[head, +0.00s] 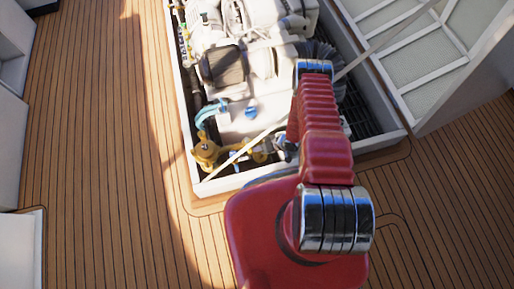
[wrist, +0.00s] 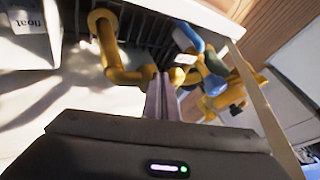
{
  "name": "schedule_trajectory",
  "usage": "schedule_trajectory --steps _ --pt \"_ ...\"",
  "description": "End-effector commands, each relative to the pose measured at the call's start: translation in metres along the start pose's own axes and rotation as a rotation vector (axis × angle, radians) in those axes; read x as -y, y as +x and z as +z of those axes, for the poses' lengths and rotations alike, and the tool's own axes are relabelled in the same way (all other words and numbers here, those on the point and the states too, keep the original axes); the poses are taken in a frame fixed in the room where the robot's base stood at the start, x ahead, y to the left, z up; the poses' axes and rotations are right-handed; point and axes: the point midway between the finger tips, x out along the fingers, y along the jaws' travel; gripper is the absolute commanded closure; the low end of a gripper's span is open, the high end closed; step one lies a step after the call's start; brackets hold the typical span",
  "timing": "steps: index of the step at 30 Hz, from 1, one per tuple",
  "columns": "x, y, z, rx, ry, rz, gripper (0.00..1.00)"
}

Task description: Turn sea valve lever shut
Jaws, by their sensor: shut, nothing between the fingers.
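In the wrist view, my gripper (wrist: 161,78) is shut, its two grey fingers together and empty. A yellow valve body with blue parts (wrist: 214,84) is to the right of the fingertips, apart from them in the picture. A blue bar-like part (wrist: 188,37) rises up and left from it; I cannot tell surely whether this is the lever. A bent yellow pipe (wrist: 108,48) runs behind and left of the fingers. In the head view, brass-yellow fittings (head: 207,152) sit in the near left corner of the hatch. My red arm hides most of the gripper there.
The white engine (head: 265,25) fills the hatch, framed by a raised pale rim (head: 185,115). A thin pale rod (head: 240,153) crosses the hatch diagonally. The raised hatch lid (head: 430,50) stands right. Open plank deck (head: 100,140) lies left. A white box marked "float" (wrist: 25,42) is upper left.

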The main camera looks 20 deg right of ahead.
Motion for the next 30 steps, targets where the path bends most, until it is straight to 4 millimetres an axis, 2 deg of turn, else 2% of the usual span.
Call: schedule_trajectory --steps 7,24,30 --pt "-0.030 -0.017 0.000 -0.004 0.009 0.015 1.00" --pt "-0.025 -0.092 0.001 -0.005 0.006 0.017 1.00" --pt "-0.024 -0.111 0.002 -0.004 0.006 0.016 1.00"
